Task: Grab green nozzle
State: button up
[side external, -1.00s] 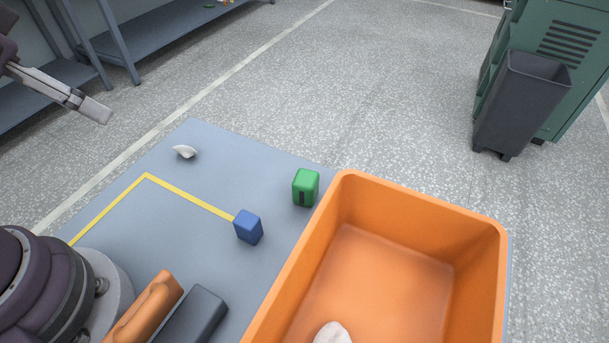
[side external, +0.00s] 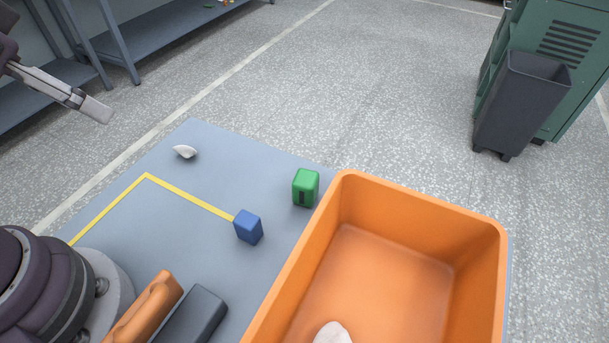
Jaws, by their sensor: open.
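A small green block-like object (side external: 306,188) with a dark slot on its front stands upright on the blue-grey table, just left of the orange bin. It is the only green item on the table; I cannot tell from its shape whether it is a nozzle. My gripper (side external: 97,110) is at the upper left, raised and well away to the left of the green object. Only part of the gripper shows, with one pale fingertip clear. It is open, and nothing is seen in it.
A large orange bin (side external: 502,262) fills the right, with a whitish object (side external: 332,333) inside. A blue block (side external: 248,227) stands left of the bin. A small white piece (side external: 185,151) lies at the back. Orange (side external: 150,305) and dark grey (side external: 195,318) items lie in front. Mid-left table is clear.

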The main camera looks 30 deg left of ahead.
jog(key=shift+o, duration=1.1)
jog(key=m+g+h, duration=0.5)
jog(key=m, duration=1.1)
send_over(300, 176)
jog(key=a, duration=0.3)
notch_tip(300, 176, down, 11)
jog(key=x, duration=1)
jog(key=shift+s+a+f, duration=0.1)
jog(key=shift+s+f, duration=0.05)
jog(key=shift+f, duration=0.05)
jog(key=shift+c, duration=0.3)
